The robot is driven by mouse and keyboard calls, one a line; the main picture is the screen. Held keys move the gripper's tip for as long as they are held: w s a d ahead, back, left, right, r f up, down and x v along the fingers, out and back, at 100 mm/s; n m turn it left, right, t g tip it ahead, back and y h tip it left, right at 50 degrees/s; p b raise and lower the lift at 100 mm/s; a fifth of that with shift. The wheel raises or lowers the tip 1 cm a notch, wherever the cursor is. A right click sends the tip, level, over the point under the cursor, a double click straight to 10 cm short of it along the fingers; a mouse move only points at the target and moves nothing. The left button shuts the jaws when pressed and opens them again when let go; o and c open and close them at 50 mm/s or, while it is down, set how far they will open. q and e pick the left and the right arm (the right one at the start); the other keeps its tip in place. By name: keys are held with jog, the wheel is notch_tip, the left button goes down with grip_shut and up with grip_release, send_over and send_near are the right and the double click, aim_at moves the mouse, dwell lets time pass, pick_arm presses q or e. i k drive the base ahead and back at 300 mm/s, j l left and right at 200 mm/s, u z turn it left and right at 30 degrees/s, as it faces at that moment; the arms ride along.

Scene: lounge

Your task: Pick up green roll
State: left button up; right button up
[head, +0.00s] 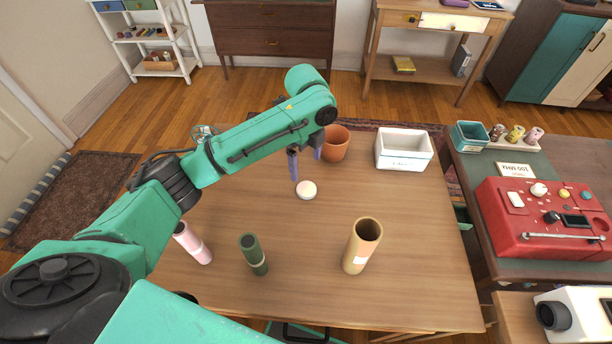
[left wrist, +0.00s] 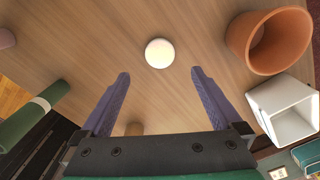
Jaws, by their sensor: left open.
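The green roll (head: 253,254) stands on the wooden table near its front edge, with a pale band around it. In the left wrist view the green roll (left wrist: 32,117) is at the left edge, outside the fingers. My left gripper (head: 305,165) is over the back part of the table, pointing down, behind and to the right of the roll. Its two purple fingers are apart with nothing between them in the left wrist view (left wrist: 160,85). My right gripper is not in view.
A round white object (head: 306,190) lies just in front of the left gripper. A pink roll (head: 194,243) stands left of the green one, a tan tube (head: 361,246) to the right. A terracotta pot (head: 336,143) and white bin (head: 404,150) stand at the back. The table's middle is clear.

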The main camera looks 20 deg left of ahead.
aim_at(249, 244)
jog(key=k+l, duration=0.25)
jog(key=k, duration=0.25)
jog(key=k+l, duration=0.2)
jog(key=k, duration=0.25)
jog(key=k+l, duration=0.25)
jog(key=k, duration=0.25)
